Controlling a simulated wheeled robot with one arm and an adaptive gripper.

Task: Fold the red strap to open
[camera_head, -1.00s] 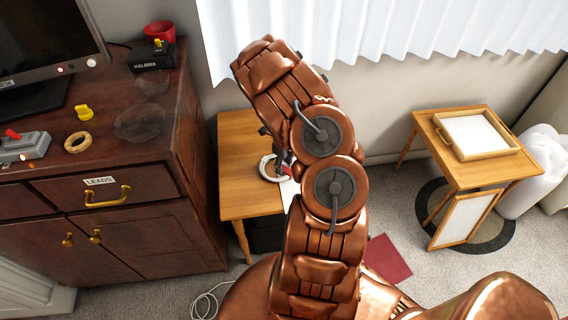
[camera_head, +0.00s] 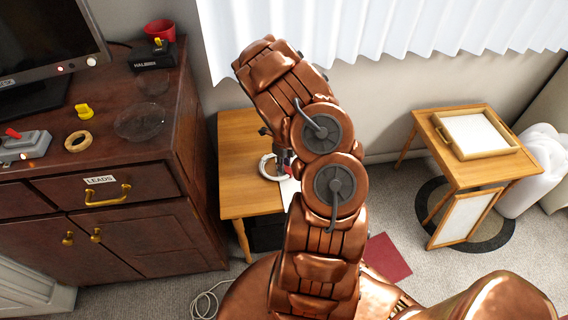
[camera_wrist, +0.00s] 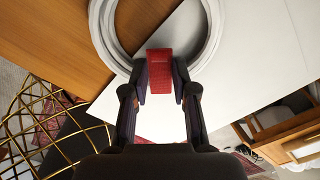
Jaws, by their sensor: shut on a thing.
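The red strap (camera_wrist: 159,72) shows in the wrist view as a short red piece at the edge of a white ring (camera_wrist: 101,32). My gripper (camera_wrist: 160,84) is shut on it, with one dark finger on each side. The ring lies over a white sheet (camera_wrist: 245,65) and a wooden top. In the head view the ring (camera_head: 263,167) lies on the small wooden table (camera_head: 235,190), partly behind my arm. My arm hides most of the gripper and the strap there.
A dark wooden cabinet (camera_head: 125,225) stands at the left with small items on top. A second small table (camera_head: 445,130) with a framed tray stands at the right. A gold wire basket (camera_wrist: 40,115) is at the wrist view's lower left. A white curtain hangs behind.

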